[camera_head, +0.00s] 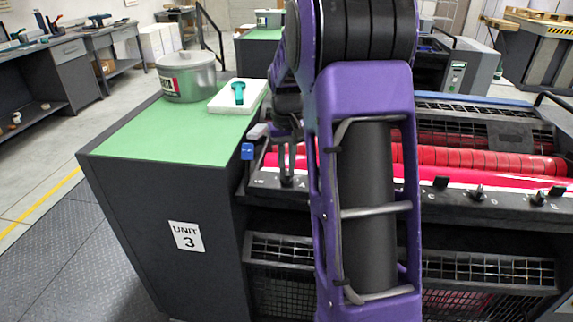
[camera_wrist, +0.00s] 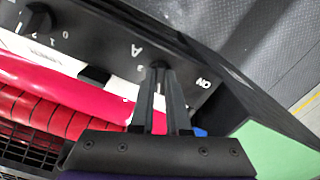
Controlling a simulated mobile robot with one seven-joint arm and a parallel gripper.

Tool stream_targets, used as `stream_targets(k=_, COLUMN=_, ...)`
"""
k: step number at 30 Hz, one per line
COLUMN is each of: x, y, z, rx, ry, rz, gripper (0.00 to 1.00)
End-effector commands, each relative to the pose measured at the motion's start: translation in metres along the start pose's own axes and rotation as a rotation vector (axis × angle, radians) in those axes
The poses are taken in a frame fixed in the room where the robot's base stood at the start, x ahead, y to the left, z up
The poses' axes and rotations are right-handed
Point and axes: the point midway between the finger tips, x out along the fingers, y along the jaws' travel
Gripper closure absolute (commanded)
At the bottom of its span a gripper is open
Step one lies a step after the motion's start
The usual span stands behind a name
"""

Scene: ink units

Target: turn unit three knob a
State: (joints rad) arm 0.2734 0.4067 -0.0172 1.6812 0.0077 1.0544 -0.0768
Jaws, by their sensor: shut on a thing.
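Unit three is the dark press unit with a green top and a "UNIT 3" label (camera_head: 186,236) on its side. Its dark control rail (camera_wrist: 120,45) carries several knobs and letters. In the wrist view the letter A is printed beside a small black knob (camera_wrist: 158,65). My gripper (camera_wrist: 160,76) is shut on this knob, with its two dark fingers on either side of it. The fingers hide most of the knob, so its pointer angle is hard to tell. In the head view my purple arm covers much of the rail's left part.
Another black knob (camera_wrist: 37,20) with number marks sits along the rail. Red rollers (camera_head: 480,160) lie behind the rail. An ink can (camera_head: 186,76) and a white tray (camera_head: 236,104) with a teal tool stand on the green top. The floor at left is clear.

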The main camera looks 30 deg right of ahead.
Motion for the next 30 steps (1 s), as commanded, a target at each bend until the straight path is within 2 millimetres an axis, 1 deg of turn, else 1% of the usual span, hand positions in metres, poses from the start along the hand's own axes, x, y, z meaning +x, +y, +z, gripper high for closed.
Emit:
stream_targets(k=9, x=-0.0004, y=0.0003, z=-0.0002, rx=-0.058, ry=0.001, rz=0.0, gripper=1.0)
stream_targets(k=20, x=-0.0004, y=0.0002, z=-0.0004, rx=-0.059, ry=0.002, rz=0.0, gripper=1.0)
stream_targets(k=21, x=-0.0004, y=0.0002, z=-0.0004, rx=-0.059, ry=0.002, rz=0.0, gripper=0.79)
stream_targets(k=25, x=-0.0003, y=0.0002, z=-0.0003, rx=-0.059, ry=0.001, rz=0.0, gripper=0.56)
stream_targets(k=30, x=-0.0002, y=0.0002, z=-0.0002, rx=-0.059, ry=0.001, rz=0.0, gripper=0.56)
